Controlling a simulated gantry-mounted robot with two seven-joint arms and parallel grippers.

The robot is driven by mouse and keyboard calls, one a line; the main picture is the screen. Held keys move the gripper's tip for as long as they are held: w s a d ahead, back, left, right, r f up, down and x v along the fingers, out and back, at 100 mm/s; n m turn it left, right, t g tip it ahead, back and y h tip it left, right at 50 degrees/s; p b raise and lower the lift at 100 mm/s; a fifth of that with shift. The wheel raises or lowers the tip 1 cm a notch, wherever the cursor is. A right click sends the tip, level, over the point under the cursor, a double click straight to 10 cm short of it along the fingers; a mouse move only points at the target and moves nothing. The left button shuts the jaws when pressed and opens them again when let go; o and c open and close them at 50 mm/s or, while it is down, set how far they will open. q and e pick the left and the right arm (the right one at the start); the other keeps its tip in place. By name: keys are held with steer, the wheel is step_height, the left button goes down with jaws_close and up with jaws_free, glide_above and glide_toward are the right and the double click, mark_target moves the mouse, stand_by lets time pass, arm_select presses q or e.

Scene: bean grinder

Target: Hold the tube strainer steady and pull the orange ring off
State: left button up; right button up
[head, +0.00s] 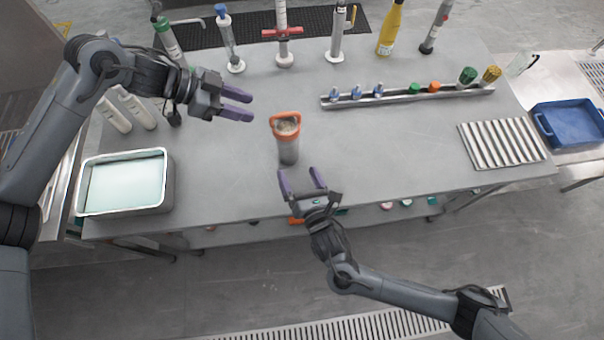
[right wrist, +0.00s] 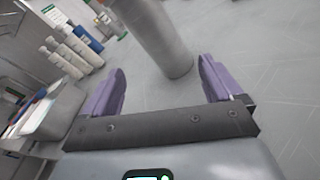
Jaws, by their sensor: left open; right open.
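The tube strainer (head: 288,152) stands upright on the grey table, a grey cylinder with the orange ring (head: 285,119) around its top. My left gripper (head: 244,105) is open and empty, to the left of the ring and a little apart from it. My right gripper (head: 302,179) is open and empty, in front of the strainer at the table's front edge. In the right wrist view the strainer's grey body (right wrist: 157,40) stands beyond and between the open purple fingers (right wrist: 160,85), not touching them. The ring is out of that view.
A metal tray (head: 125,182) of pale liquid stands at the left. A rail (head: 405,97) with small coloured parts lies at the back right. A striped rack (head: 502,143) lies at the right. Several tall tools line the back. The table around the strainer is clear.

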mark_target(287, 144)
steer(key=n, duration=0.2)
steer(key=n+t, duration=0.1)
steer(key=n, duration=0.1)
steer(key=shift+w+d+y, duration=0.25)
steer(key=shift+d+y, duration=0.05)
steer(key=shift+w+a+r+n, duration=0.1)
steer(key=shift+w+n, duration=0.25)
steer(key=shift+n, duration=0.05)
steer(key=x, duration=1)
steer(key=shift+r, duration=0.1)
steer(key=c, duration=1.2)
arm_select(q)
steer(key=o, duration=1.1)
arm_select(e)
steer(key=shift+c, duration=0.2)
